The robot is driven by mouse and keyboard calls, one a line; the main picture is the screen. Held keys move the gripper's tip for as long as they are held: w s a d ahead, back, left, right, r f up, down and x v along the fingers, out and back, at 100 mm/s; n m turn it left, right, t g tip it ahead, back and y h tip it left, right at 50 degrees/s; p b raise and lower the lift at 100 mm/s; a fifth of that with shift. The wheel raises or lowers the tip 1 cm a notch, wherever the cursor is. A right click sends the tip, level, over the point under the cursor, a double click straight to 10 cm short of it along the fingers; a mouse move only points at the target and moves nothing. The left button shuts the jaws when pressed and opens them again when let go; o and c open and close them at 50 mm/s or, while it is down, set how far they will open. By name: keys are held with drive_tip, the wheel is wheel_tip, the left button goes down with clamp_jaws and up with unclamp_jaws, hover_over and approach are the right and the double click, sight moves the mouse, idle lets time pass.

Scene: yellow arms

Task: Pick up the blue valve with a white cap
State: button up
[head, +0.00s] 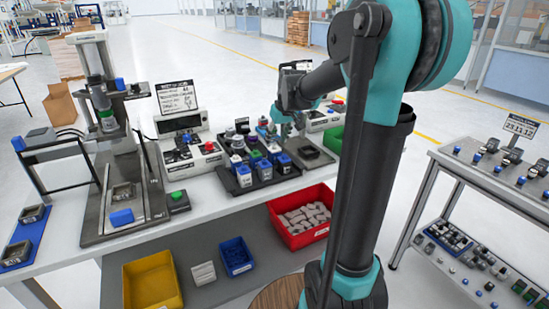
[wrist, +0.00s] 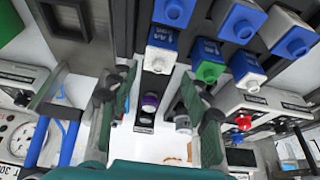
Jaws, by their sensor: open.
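In the wrist view, a blue valve with a white cap (wrist: 159,60) stands in the tray just beyond my open, empty fingertips (wrist: 160,92), roughly in line with the gap between them. A second blue valve with a white cap (wrist: 247,75) stands farther right, past a green-capped blue valve (wrist: 208,65). In the head view, my gripper (head: 283,120) hangs behind the right part of the dark valve tray (head: 262,183), partly hidden by my arm. One white cap (head: 236,159) shows at the tray's left. No valve is visibly held.
Blue-capped valves (wrist: 240,22) fill the nearby row. Control boxes (head: 192,158) and an empty dark fixture (head: 312,155) flank the tray. A red bin (head: 300,236), a blue bin (head: 236,256) and a yellow bin (head: 152,284) sit below the tabletop. A cart (head: 470,178) stands at right.

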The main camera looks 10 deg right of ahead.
sight(275, 148)
drive_tip(key=shift+s+x, duration=0.15)
drive_tip(key=shift+x, duration=1.85)
drive_tip(key=shift+s+x, duration=0.1)
drive_tip(key=shift+x, duration=1.85)
drive_tip(key=shift+d+f, duration=0.15)
drive_tip(key=c, duration=1)
